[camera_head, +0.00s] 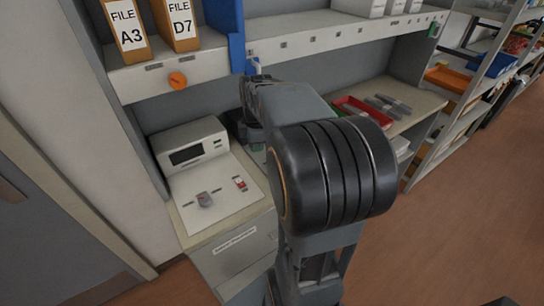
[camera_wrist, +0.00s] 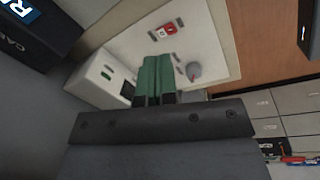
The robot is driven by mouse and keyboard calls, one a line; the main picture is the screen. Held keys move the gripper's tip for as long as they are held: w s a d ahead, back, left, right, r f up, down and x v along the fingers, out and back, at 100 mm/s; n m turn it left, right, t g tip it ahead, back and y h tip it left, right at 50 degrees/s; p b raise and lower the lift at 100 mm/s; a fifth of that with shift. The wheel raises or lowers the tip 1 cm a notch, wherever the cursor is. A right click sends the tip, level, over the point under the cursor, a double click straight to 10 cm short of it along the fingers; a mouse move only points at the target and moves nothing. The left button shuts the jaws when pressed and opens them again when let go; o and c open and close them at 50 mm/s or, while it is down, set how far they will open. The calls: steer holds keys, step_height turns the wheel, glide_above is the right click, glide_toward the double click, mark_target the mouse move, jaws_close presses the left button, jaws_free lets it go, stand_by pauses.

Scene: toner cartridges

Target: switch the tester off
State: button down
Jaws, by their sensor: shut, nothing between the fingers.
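The tester (camera_head: 213,184) is a pale box with a sloped panel and a dark display (camera_head: 186,155), on the left of the bench in the head view. Its panel bears a grey round knob (camera_head: 204,199) and a small red-and-white switch (camera_head: 240,183). In the wrist view the red switch (camera_wrist: 166,30) and knob (camera_wrist: 193,70) show beyond my fingertips. I cannot tell the switch's position. My gripper (camera_wrist: 158,60) is shut and empty, its green fingers together over the tester, apart from the switch in the picture. In the head view my arm hides the fingers.
A shelf (camera_head: 200,66) with file boxes (camera_head: 126,30) and an orange disc (camera_head: 177,80) overhangs the tester. A blue upright (camera_head: 237,50) stands near my wrist. A red tray (camera_head: 362,112) lies right of my arm. Floor is open at right.

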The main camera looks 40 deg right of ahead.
steer(key=s+a+m+t, duration=0.1)
steer(key=s+a+m, duration=0.4)
steer(key=a+m, duration=0.1)
steer(key=s+a+f+m+t, duration=0.1)
steer(key=s+a+m, duration=0.3)
steer(key=a, duration=0.5)
steer(key=shift+s+a+m+t, duration=0.2)
steer(key=shift+s+m+t, duration=0.15)
steer(key=shift+m, duration=0.85)
steer(key=shift+s+d+f, duration=0.1)
steer(key=shift+s, duration=0.05)
